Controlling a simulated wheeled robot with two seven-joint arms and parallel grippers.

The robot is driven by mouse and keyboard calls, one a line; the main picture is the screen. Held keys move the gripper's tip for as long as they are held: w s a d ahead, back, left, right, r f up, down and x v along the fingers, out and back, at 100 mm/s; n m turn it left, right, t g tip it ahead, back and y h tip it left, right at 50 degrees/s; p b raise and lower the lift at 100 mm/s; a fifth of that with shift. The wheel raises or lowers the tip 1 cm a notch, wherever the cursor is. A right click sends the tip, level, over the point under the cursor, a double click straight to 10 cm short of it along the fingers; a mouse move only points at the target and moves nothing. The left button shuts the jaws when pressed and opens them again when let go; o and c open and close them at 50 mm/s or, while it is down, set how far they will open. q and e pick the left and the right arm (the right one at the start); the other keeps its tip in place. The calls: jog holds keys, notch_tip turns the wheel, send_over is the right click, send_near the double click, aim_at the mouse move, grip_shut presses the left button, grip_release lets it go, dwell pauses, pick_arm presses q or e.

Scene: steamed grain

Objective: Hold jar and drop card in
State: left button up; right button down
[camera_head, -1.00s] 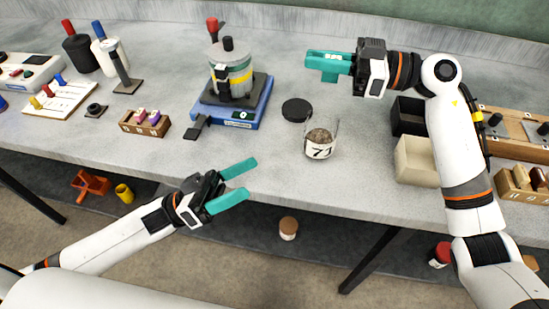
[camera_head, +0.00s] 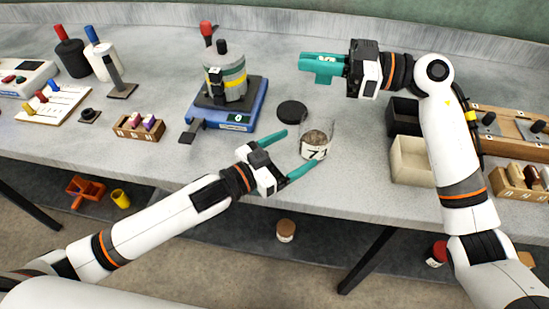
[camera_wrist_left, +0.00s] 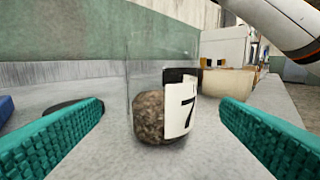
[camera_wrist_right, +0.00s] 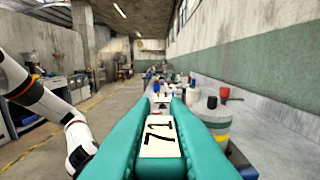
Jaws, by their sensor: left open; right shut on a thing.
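A clear glass jar (camera_head: 315,146) with brown grain in its bottom and a white label stands on the grey bench. My left gripper (camera_head: 287,153) is open just left of the jar, its teal fingers pointing at it. In the left wrist view the jar (camera_wrist_left: 162,110) stands between the two fingers, apart from both. My right gripper (camera_head: 322,68) is shut on a small white card (camera_wrist_right: 160,138) marked 71, held above the bench behind the jar. The card shows clearly in the right wrist view between the teal fingers.
A black round lid (camera_head: 292,111) lies behind and left of the jar. A blue scale (camera_head: 232,118) bearing a grey canister (camera_head: 227,80) stands further left. A cream bin (camera_head: 411,160) and a black bin (camera_head: 404,116) stand to the right. The bench's front edge runs close by.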

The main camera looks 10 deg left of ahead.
aim_at(315, 139)
pick_arm(q)
jog(key=x, duration=0.7)
